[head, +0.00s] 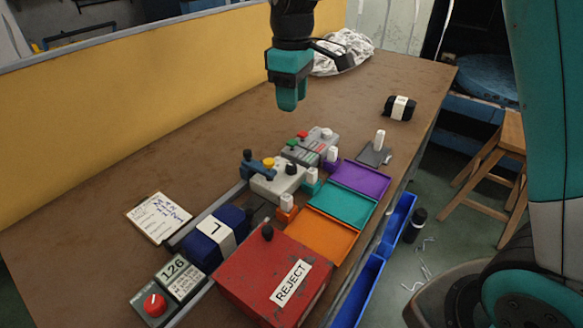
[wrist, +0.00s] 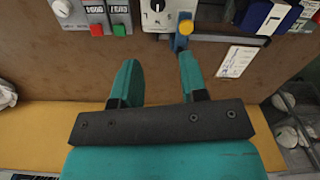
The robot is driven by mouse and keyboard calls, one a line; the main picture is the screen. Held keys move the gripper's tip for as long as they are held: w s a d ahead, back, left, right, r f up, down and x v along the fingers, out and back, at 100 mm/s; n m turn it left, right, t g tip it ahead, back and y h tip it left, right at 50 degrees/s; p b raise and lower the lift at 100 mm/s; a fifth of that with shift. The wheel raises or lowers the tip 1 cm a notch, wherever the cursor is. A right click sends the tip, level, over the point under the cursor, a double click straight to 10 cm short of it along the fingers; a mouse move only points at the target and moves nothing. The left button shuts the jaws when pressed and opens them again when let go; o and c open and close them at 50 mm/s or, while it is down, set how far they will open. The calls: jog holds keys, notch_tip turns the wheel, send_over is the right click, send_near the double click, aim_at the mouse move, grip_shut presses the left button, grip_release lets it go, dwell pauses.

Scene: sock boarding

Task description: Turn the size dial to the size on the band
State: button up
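The size dial looks to be the black knob (head: 291,169) on a pale grey box (head: 272,184) with a yellow button and a blue lever. In the wrist view the knob (wrist: 157,5) shows at the top edge with small markings around it; its setting is too small to read surely. A navy sock bundle (head: 198,250) lies at front left with a white band (head: 216,235); its mark looks like a 7 or a turned L. My gripper (head: 289,106) is above the table behind the box, open and empty; its fingers also show apart in the wrist view (wrist: 158,60).
A red REJECT box (head: 265,283) stands in front; orange (head: 320,234), teal (head: 341,204) and purple (head: 360,178) trays lie right of the box. A grey unit (head: 318,139) with red and green buttons stands behind it. The table's back left is clear.

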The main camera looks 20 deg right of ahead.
aim_at(291, 165)
jog(key=f, duration=1.7)
jog(key=shift+w+f, duration=0.2)
jog(key=shift+f, duration=0.1)
jog(key=shift+c, duration=0.5)
jog(key=c, duration=0.6)
